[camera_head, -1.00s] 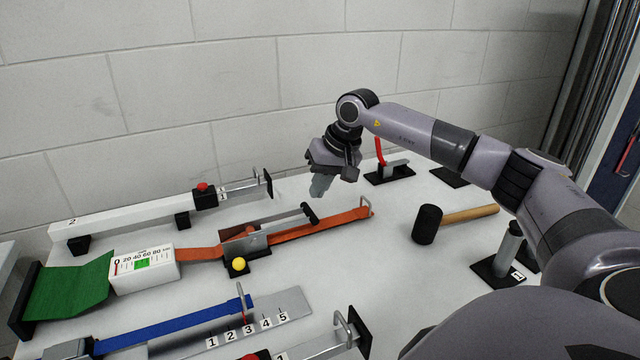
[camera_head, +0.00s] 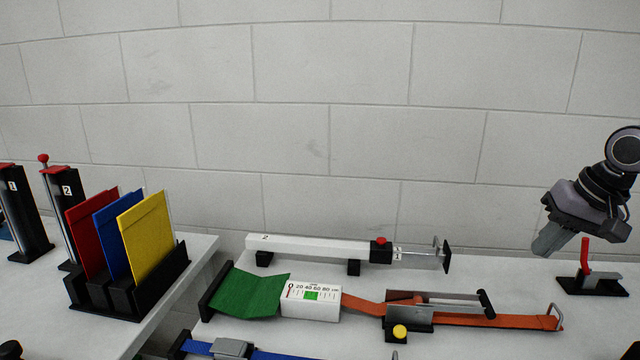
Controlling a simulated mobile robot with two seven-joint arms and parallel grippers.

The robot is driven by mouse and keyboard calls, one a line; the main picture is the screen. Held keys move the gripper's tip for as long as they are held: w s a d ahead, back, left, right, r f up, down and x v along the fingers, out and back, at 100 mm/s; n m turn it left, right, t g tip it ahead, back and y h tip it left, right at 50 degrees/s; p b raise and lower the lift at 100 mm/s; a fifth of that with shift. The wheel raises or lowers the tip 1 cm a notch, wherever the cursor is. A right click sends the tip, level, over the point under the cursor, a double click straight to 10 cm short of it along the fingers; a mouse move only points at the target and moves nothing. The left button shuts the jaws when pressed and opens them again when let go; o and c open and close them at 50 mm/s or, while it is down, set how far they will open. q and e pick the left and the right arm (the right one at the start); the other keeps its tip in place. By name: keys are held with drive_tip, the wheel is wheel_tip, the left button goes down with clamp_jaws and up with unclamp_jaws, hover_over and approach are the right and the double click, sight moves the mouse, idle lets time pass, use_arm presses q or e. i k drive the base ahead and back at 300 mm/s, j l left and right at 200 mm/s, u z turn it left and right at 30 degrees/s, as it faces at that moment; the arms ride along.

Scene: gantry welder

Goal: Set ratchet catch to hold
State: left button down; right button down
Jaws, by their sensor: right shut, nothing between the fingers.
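The ratchet (camera_head: 410,312) sits on an orange strap (camera_head: 530,321) on the white table. It has a metal body, a long handle with a black grip (camera_head: 487,303) at its right end, and a round yellow knob (camera_head: 399,332) at its front. The knob may be the catch; I cannot read its setting. My right gripper (camera_head: 545,243) is shut and empty, pointing down above the table, up and to the right of the black grip and apart from it. My left gripper is not in view.
A white gauge box (camera_head: 311,303) joins the strap to green webbing (camera_head: 246,295). A white bar (camera_head: 310,247) with a red button lies behind. A red lever (camera_head: 585,255) stands near my right gripper. Coloured folders (camera_head: 146,240) stand in a black rack on the left table.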

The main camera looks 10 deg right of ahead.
sight(399, 331)
drive_tip(key=k, duration=1)
